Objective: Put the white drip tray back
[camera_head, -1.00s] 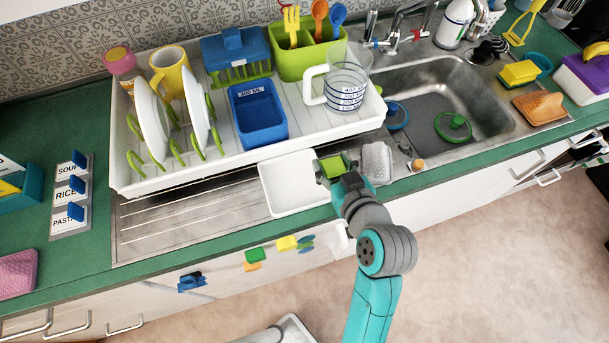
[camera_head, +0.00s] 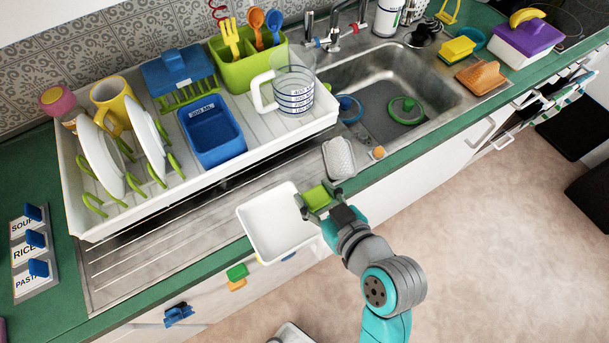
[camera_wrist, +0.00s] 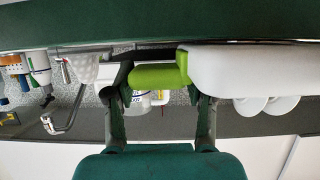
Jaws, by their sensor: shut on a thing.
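The white drip tray (camera_head: 272,225) is a shallow square tray with a green grip (camera_head: 318,197) on its right side. My gripper (camera_head: 318,203) is shut on the green grip and holds the tray over the front of the steel drainer and the counter edge. In the wrist view my gripper (camera_wrist: 158,90) has a finger on each side of the green grip (camera_wrist: 160,76), with the white tray (camera_wrist: 245,72) reaching to the right. The white dish rack (camera_head: 75,205) stands behind the tray, with a dark gap (camera_head: 225,183) under its front edge.
The rack holds plates, a yellow mug (camera_head: 113,100), a blue bin (camera_head: 212,130) and a measuring jug (camera_head: 293,88). A pale ridged item (camera_head: 339,158) lies just behind my gripper, beside the sink (camera_head: 440,85). The drainer's left part (camera_head: 150,255) is clear.

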